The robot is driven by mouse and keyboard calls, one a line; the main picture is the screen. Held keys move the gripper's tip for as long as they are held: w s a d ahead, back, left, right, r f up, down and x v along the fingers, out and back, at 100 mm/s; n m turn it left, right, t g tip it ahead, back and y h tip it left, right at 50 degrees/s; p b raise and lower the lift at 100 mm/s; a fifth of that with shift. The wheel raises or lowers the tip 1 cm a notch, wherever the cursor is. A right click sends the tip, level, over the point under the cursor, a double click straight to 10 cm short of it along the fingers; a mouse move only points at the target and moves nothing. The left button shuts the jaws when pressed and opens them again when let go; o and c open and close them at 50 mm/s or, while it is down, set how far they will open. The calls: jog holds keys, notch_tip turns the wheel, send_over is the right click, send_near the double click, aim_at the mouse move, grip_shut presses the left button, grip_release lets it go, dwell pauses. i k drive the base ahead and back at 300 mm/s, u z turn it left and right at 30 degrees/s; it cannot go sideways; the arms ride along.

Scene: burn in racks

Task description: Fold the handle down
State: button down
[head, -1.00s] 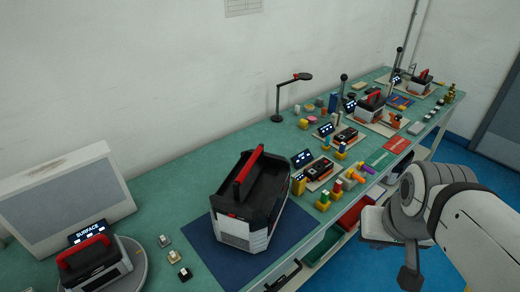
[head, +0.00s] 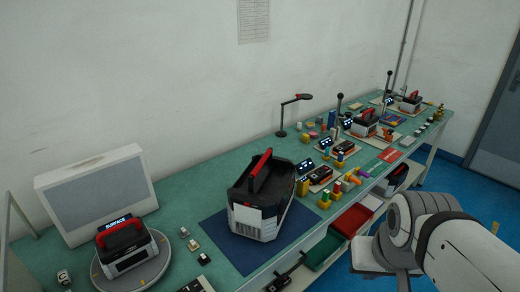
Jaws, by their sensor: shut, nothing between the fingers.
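A black and light-grey case (head: 258,222) stands on a dark blue mat (head: 222,232) in the middle of the bench. Its red handle (head: 261,162) stands up above the open-looking black top, tilted in the picture. A second, smaller case (head: 128,260) with a red handle (head: 121,233) sits on a round grey turntable (head: 150,277) at the left. My arm shows at the right, over the floor and away from both cases. My gripper cannot be made out in this view.
A white panel box (head: 98,195) stands behind the turntable. Small blocks, more red-handled cases and a black lamp (head: 283,120) crowd the bench (head: 185,180) further right. Red (head: 352,219) and green (head: 322,250) bins sit below its front edge. Blue floor is clear at the right.

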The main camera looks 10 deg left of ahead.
aim_at(268, 155)
jog(key=u, duration=0.05)
jog(key=i, duration=0.9)
jog(key=z, duration=0.1)
